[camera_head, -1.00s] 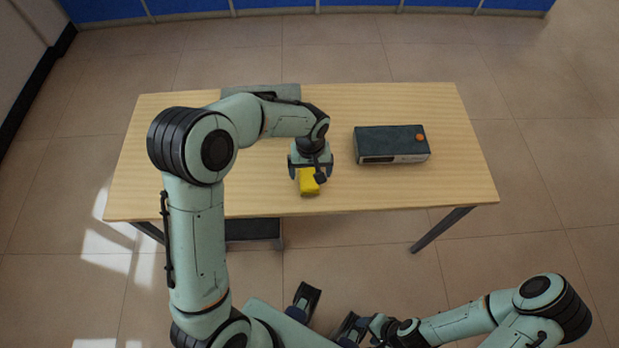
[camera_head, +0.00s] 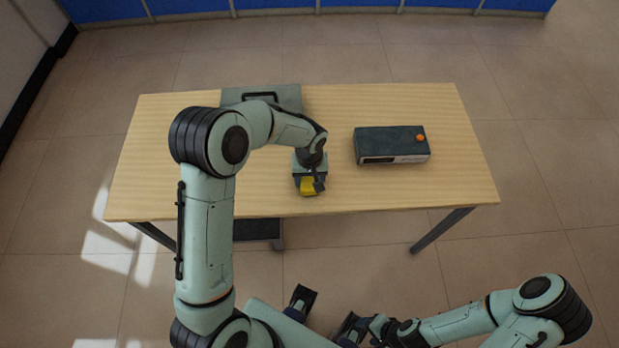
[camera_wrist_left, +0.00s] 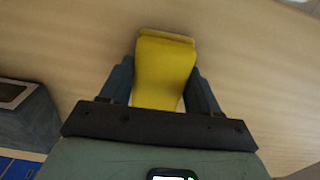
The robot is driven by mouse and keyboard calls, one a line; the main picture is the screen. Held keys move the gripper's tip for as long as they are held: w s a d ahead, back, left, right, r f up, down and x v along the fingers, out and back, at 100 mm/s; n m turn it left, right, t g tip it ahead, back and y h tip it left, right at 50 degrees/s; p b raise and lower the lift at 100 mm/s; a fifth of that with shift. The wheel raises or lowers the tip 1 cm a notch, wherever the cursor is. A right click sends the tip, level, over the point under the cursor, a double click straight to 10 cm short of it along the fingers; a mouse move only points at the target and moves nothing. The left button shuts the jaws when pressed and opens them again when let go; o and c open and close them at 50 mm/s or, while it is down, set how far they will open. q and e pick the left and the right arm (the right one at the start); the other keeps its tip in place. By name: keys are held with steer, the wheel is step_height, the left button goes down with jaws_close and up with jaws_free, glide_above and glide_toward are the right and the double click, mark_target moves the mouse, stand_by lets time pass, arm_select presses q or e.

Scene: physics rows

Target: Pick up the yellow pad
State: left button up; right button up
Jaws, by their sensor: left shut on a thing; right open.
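The yellow pad (camera_head: 307,187) is near the front edge of the table, a little right of its middle. My left gripper (camera_head: 310,183) is over it from above and shut on it. In the left wrist view, the pad (camera_wrist_left: 165,65) sits between the two dark fingers of my left gripper (camera_wrist_left: 163,85), one on each side. Its lower part is hidden by the gripper. I cannot tell whether the pad touches the table. My right gripper (camera_head: 326,311) is open and empty, low in front of the table.
The wooden table (camera_head: 420,190) has a dark box (camera_head: 390,140) with an orange button, right of the pad. A grey case (camera_head: 288,97) with a black handle lies at the back edge, partly behind my left arm. The table's right end and front right are clear.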

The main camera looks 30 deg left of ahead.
mark_target(310, 178)
arm_select(q)
step_height(310, 178, up, 20)
steer(key=p, duration=0.1)
steer(key=shift+p, duration=0.4)
steer(key=shift+o, duration=0.5)
